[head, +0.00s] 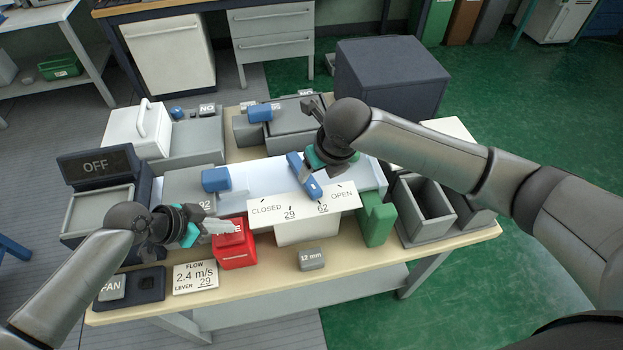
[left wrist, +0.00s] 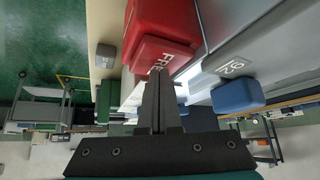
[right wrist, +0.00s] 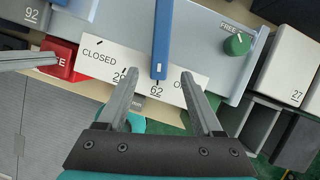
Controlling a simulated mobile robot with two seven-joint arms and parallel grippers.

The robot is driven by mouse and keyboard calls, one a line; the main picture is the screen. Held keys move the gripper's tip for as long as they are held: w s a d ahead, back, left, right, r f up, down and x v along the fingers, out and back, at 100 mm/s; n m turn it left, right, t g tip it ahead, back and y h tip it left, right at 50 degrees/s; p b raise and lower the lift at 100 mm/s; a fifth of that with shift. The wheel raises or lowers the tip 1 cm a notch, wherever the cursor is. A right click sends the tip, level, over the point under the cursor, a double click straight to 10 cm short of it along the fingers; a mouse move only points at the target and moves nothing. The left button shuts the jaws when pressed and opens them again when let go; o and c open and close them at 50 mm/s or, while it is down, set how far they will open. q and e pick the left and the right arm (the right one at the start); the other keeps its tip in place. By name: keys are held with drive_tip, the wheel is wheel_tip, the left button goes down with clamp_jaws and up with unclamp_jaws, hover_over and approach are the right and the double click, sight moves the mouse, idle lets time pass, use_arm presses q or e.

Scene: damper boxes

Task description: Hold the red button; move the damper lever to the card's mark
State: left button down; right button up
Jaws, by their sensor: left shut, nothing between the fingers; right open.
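A red button box (head: 236,254), lettered in white, stands at the front of the bench. My left gripper (head: 222,229) is shut and empty, its fingertips at the box's top; I cannot tell whether they touch. The red box also fills the top of the left wrist view (left wrist: 166,18). The blue damper lever (head: 295,165) lies over a white scale plate (head: 263,210) marked CLOSED, 29, 62 and OPEN. In the right wrist view the lever (right wrist: 162,40) points at 62, between the open fingers of my right gripper (right wrist: 162,80). The card (head: 195,277) reads FLOW 2.4 m/s, LEVER 29.
A dark display (head: 95,165) reads OFF at the left. A FAN switch (head: 112,287) and a small 12 mm block (head: 311,259) lie along the front edge. A green block (head: 377,220) and grey open boxes (head: 422,209) stand to the right. A dark box (head: 390,75) is behind.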

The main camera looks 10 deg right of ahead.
sight(310, 182)
drive_tip(key=shift+x, duration=3.8)
drive_tip(key=shift+c, duration=0.2)
clamp_jaws()
